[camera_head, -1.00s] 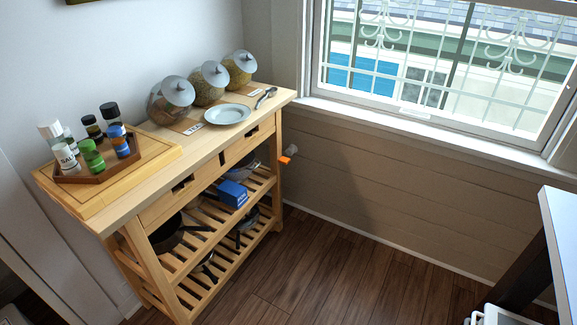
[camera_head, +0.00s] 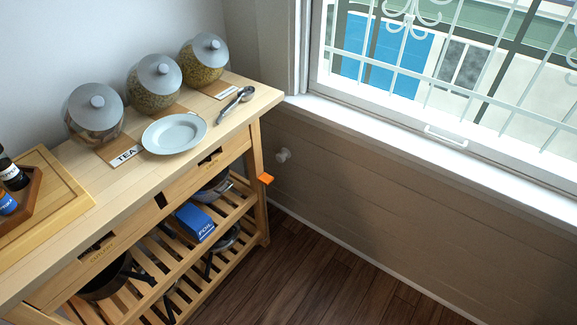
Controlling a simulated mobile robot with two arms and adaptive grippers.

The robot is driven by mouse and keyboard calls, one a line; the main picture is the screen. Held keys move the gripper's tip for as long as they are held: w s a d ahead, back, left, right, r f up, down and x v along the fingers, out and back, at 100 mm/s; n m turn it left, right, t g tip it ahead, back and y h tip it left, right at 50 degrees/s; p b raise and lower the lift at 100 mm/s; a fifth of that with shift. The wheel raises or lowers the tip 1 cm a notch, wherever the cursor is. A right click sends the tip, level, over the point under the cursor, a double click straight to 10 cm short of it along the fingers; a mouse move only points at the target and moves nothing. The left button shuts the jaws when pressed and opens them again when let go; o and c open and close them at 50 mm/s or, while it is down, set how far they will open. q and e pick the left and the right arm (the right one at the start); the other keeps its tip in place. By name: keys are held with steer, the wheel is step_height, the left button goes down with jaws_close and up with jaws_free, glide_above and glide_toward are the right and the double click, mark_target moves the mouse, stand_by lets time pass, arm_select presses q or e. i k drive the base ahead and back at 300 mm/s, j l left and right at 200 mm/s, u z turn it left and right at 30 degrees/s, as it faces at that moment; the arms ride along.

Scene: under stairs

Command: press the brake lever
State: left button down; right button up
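A small orange piece (camera_head: 266,179), which looks like the brake lever, sticks out from the right front leg of the wooden kitchen cart (camera_head: 236,142). It sits below the cart's top, around the height of the upper slatted shelf. Its exact shape and how it joins the cart are too small to tell. Neither of my grippers is in view.
Bare floor (camera_head: 325,277) lies right of the cart.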

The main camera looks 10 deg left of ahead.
mark_target(266, 179)
steer(key=i+l, duration=0.15)
steer(key=i, duration=0.35)
steer(key=i+l+z, duration=0.1)
steer(key=i, duration=0.4)
steer(key=l, duration=0.1)
